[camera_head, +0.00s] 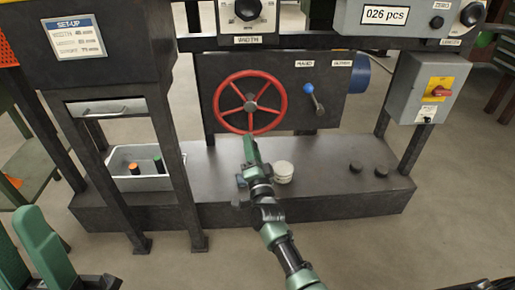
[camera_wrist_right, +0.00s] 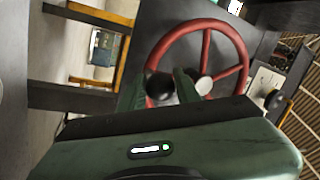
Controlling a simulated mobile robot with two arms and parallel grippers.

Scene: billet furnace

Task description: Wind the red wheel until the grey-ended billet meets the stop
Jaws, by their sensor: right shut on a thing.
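The red wheel (camera_head: 250,103) stands on the front of a dark panel, with several spokes and a grey hub. In the right wrist view the wheel (camera_wrist_right: 205,28) fills the upper middle, and a black knob (camera_wrist_right: 160,87) sits at its rim. My right gripper (camera_head: 249,140) is at the wheel's bottom rim. Its green fingers (camera_wrist_right: 160,92) are shut on the black knob. I cannot make out the grey-ended billet or the stop in either view.
A blue-topped lever (camera_head: 314,97) is right of the wheel. A white bin (camera_head: 152,184) holds an orange-ended and a green-ended piece. Pale round discs (camera_head: 284,172) and two black knobs (camera_head: 369,168) sit on the dark base. A grey switch box (camera_head: 422,88) hangs at right.

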